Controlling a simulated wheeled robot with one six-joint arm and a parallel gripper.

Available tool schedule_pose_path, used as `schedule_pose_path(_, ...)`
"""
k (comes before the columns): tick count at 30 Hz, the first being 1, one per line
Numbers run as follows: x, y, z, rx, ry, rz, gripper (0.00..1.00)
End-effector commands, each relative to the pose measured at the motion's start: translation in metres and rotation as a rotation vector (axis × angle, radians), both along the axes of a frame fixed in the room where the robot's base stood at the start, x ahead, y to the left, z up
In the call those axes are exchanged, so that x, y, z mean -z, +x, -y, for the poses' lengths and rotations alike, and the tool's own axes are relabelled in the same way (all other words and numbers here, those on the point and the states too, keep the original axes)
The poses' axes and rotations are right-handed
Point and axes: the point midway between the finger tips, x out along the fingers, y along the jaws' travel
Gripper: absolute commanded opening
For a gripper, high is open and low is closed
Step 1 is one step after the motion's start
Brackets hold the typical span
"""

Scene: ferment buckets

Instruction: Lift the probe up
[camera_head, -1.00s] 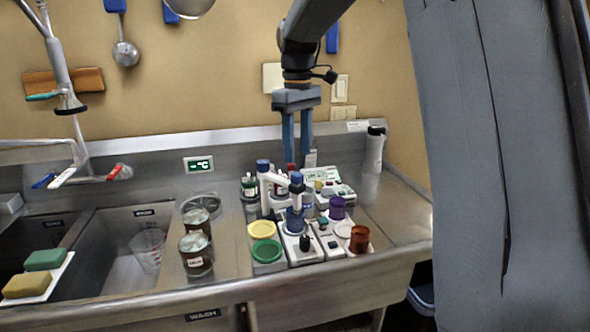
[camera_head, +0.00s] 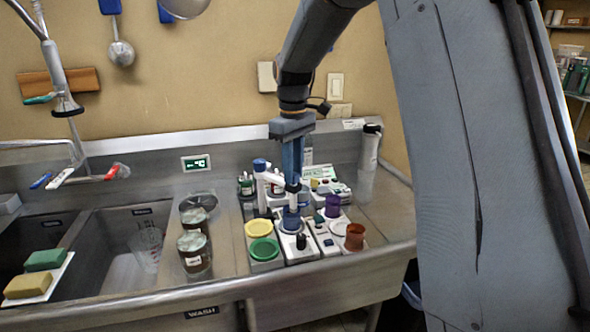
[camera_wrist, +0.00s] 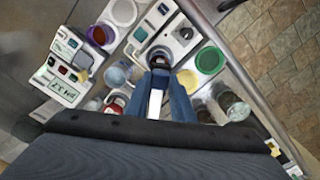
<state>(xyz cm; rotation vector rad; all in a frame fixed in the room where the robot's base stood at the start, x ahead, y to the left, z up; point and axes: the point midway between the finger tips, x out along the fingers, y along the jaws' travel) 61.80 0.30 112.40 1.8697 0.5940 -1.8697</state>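The probe station is a white post with a blue knob (camera_head: 261,165) and a white arm reaching right toward a blue-topped holder (camera_head: 291,222). My gripper (camera_head: 292,187) points straight down, its blue fingers at the probe's top at the end of that arm. The fingers hide most of the probe in the head view. In the wrist view my gripper (camera_wrist: 158,82) has one finger on each side of a white bar (camera_wrist: 155,103), which looks like the probe's arm. Whether the fingers press on the probe or only stand around it cannot be told.
Yellow (camera_head: 258,228) and green (camera_head: 263,249) round lids, a purple cup (camera_head: 333,205) and a brown cup (camera_head: 355,237) stand close around the probe. Two jars (camera_head: 193,251) are to the left beside the sink.

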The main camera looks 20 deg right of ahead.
Motion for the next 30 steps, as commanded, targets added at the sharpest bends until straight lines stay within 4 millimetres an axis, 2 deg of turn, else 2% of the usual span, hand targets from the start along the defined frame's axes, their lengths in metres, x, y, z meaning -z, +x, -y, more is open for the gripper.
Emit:
schedule_pose_path(10, -0.007, 0.000, 0.000, 0.000, 0.000, 0.001, 0.00)
schedule_pose_path(21, -0.058, -0.001, 0.000, 0.000, 0.000, 0.001, 0.00)
schedule_pose_path(30, -0.062, 0.001, 0.000, 0.000, 0.000, 0.005, 0.00)
